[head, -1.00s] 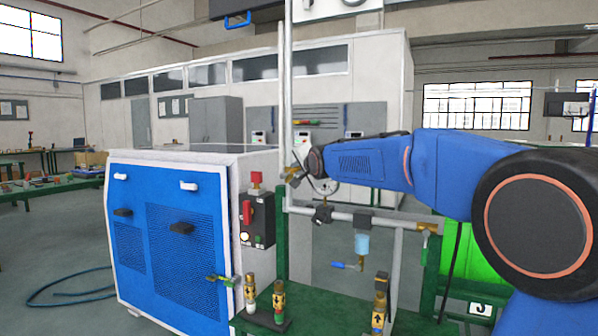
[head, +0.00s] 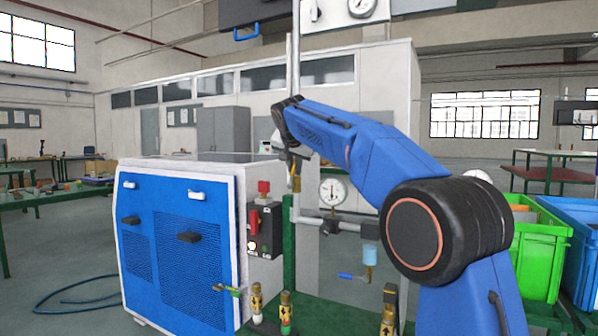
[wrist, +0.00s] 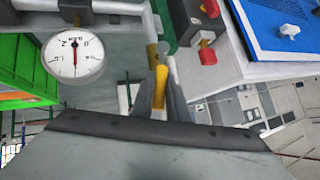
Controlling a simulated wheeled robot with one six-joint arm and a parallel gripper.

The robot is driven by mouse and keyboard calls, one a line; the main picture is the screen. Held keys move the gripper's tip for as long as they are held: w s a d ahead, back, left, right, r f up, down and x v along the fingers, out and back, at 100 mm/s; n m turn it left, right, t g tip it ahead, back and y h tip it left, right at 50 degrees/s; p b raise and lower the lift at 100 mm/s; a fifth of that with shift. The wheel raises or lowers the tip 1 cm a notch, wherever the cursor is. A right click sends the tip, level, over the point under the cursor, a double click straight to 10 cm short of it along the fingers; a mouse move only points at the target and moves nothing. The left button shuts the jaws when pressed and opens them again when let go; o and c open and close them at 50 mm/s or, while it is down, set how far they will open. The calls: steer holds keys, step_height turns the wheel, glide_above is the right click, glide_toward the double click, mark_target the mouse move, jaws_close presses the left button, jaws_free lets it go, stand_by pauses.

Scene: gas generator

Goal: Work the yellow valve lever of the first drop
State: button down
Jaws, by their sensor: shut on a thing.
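In the wrist view a yellow valve lever (wrist: 160,88) stands between the two grey fingers of my gripper (wrist: 165,72), which are shut on it. Another yellow part shows just beyond it, close by. In the head view my gripper (head: 294,178) points down beside the vertical pipe, left of a round pressure gauge (head: 333,191). A small yellow piece shows at its tips there. The valve body is mostly hidden behind the fingers and wrist.
The gauge also shows in the wrist view (wrist: 74,56). A grey pipe (head: 350,228) runs below, with a blue-handled valve (head: 352,276) under the filter. The blue-fronted machine (head: 180,245) and red switch (head: 254,222) stand left. A green crate (head: 540,250) is right.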

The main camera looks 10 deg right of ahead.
steer(key=shift+w+a+n+g+h, duration=0.7)
steer(key=shift+a+g+h, duration=0.2)
steer(key=shift+h, duration=0.1)
steer(key=shift+r, duration=0.1)
steer(key=c, duration=1.7)
jaws_free()
